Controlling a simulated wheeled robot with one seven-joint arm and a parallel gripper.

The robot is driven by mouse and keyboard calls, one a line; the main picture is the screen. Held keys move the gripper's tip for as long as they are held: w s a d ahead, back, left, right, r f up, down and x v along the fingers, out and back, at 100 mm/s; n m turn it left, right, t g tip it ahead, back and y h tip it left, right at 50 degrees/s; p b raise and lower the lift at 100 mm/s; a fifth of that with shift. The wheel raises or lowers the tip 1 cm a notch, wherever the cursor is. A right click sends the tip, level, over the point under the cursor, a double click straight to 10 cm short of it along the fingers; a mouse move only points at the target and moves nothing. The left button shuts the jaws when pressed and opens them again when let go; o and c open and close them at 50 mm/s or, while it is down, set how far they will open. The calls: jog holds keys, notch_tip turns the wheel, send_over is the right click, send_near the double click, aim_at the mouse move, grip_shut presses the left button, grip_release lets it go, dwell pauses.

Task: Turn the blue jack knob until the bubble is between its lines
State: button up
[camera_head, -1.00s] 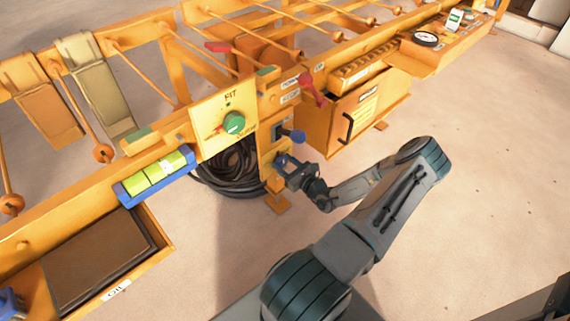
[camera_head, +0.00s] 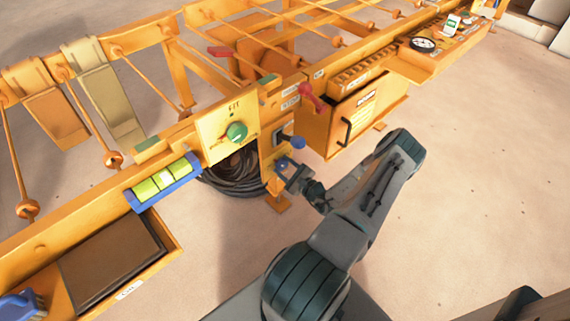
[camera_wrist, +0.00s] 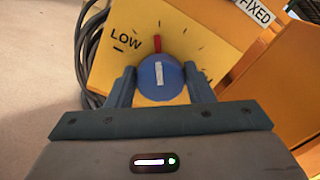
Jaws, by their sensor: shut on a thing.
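The blue jack knob (camera_wrist: 148,83) sits on a yellow dial plate (camera_wrist: 110,62) marked LOW in the wrist view. Its white bar points nearly straight up, close to a red mark (camera_wrist: 157,43). My gripper (camera_wrist: 161,88) has one finger on each side of the knob and is shut on it. In the head view my gripper (camera_head: 287,174) is low at the orange post and largely hides the knob. The green level vial (camera_head: 148,191) in its blue holder lies on the beam to the left. A pale patch shows near its middle; I cannot tell exactly where the bubble stands between the lines.
A green knob (camera_head: 237,132) on a FIT plate and another blue knob (camera_head: 298,142) are above my gripper. A red handle (camera_head: 311,97) and an orange cabinet (camera_head: 370,110) stand to the right. Coiled black hose (camera_head: 232,180) hangs behind. The floor at right is clear.

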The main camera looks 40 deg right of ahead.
jog(key=shift+n+p, duration=0.4)
jog(key=shift+n, duration=0.6)
jog(key=o, duration=1)
jog(key=shift+s, duration=0.15)
jog(key=s, duration=0.4)
jog(key=s+p, duration=0.1)
jog(key=s, duration=0.4)
jog(key=s+d+p, duration=0.1)
jog(key=s, duration=0.3)
jog(key=shift+s, duration=0.3)
